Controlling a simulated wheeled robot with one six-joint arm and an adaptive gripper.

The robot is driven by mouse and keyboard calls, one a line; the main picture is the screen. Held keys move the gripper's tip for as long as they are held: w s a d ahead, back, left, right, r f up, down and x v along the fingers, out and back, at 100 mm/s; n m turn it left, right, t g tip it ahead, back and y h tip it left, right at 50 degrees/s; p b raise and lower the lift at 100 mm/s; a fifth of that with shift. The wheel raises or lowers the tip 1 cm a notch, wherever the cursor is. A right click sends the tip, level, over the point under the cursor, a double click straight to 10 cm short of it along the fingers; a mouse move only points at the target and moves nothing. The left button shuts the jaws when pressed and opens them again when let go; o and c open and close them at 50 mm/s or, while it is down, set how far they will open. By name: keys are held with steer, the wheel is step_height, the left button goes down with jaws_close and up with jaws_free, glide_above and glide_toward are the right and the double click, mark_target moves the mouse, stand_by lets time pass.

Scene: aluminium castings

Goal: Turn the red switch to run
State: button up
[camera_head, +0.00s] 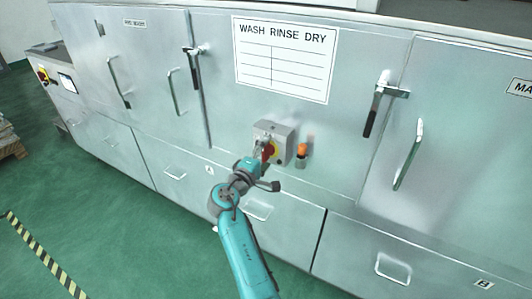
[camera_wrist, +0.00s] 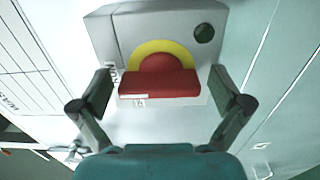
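The red switch (camera_wrist: 160,84) is a red handle on a yellow disc, mounted on a grey box with a dark green round spot. In the wrist view its bar lies level across the picture. In the head view the switch (camera_head: 268,151) is partly hidden by my gripper (camera_head: 262,160). In the wrist view my gripper (camera_wrist: 165,92) is open, one finger at each end of the red handle. A gap shows between each finger and the handle.
The box (camera_head: 287,138) is fixed to a steel cabinet front below a "WASH RINSE DRY" sign (camera_head: 285,58). An orange-topped fitting (camera_head: 302,152) is just to its right. Door handles (camera_head: 408,155) stick out at both sides. Green floor (camera_head: 95,205) is clear at lower left.

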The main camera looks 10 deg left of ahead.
steer(key=v, duration=1.2)
stand_by(0.4)
